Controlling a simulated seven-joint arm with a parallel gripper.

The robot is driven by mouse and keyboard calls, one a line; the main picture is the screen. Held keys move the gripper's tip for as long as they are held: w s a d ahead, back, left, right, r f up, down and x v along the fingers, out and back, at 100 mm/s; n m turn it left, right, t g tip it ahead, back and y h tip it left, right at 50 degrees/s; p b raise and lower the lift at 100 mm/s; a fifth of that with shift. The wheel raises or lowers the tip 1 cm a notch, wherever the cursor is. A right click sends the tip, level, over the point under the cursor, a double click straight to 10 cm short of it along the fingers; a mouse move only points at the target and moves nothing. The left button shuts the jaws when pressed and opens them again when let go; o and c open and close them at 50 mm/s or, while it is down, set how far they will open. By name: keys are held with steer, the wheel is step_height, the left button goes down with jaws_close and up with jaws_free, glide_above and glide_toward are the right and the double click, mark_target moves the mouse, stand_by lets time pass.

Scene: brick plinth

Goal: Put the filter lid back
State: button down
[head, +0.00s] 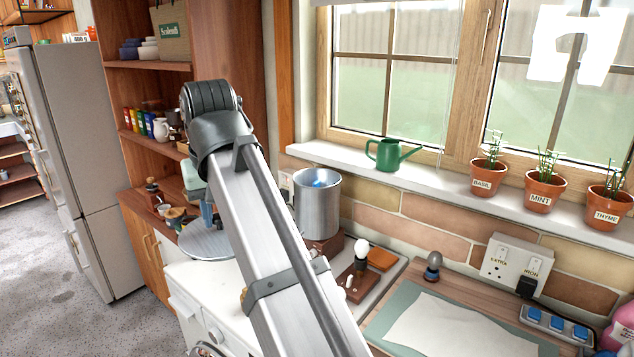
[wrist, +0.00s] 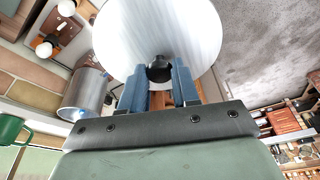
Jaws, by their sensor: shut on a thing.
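The filter lid (head: 197,244) is a wide round metal disc with a black knob. In the wrist view the lid (wrist: 185,30) fills the top middle. My gripper (head: 208,215) has blue fingers; in the wrist view my gripper (wrist: 159,80) is shut on the lid's black knob (wrist: 159,68). The lid is held left of the metal filter canister (head: 318,207), apart from it. The canister is upright, its top uncovered, with something blue inside; the canister (wrist: 88,92) also shows at left in the wrist view. My arm hides part of the lid in the head view.
A white appliance (head: 190,305) stands below the lid. Right of the canister are a wooden holder (head: 352,282) and a worktop with paper (head: 450,325). A green watering can (head: 390,154) and several herb pots (head: 545,190) stand on the sill. Wooden shelves (head: 150,100) are behind my arm.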

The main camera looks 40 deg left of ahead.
steer(key=w+a+r+n, duration=0.1)
steer(key=w+a, duration=0.3)
steer(key=w, duration=1)
steer(key=w+a+r+n, duration=0.1)
steer(key=w+a+r, duration=0.15)
steer(key=w, duration=1.15)
steer(key=w+a+r+n, duration=0.1)
steer(key=w+a, duration=0.3)
steer(key=w, duration=1)
steer(key=shift+g, duration=0.3)
steer(key=shift+s+d+f+x, duration=0.1)
steer(key=shift+d+x, duration=0.25)
steer(key=shift+x, duration=1.25)
steer(key=shift+s+d+f+x, duration=0.1)
steer(key=shift+d+x, duration=0.2)
steer(key=shift+x, duration=1.3)
steer(key=shift+s+d+f+x, duration=0.1)
steer(key=shift+d+x, duration=0.25)
steer(key=shift+x, duration=1.25)
steer(key=shift+f, duration=0.45)
steer(key=c, duration=0.8)
jaws_free()
steer(key=shift+w+r, duration=0.1)
steer(key=shift+r, duration=0.45)
steer(key=v, duration=1.2)
steer(key=shift+d, duration=0.1)
